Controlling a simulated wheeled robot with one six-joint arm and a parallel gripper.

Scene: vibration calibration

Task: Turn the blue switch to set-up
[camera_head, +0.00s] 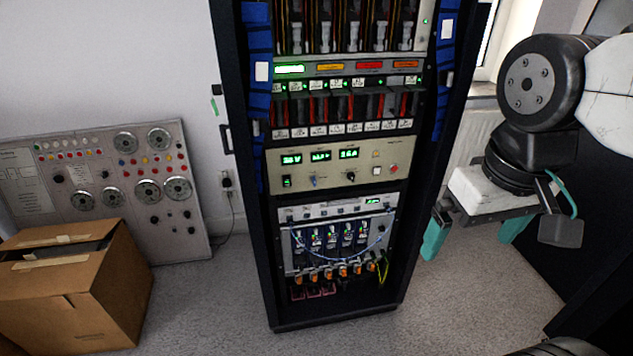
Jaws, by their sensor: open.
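The switch is not hidden by my arm.
The tall dark rack (241,200) stands upright on a grey floor (220,300). A cardboard box (125,285) and a grey instrument panel (100,165) with dials are at left. A window and radiator are behind my arm. Floor in front of the rack is clear.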

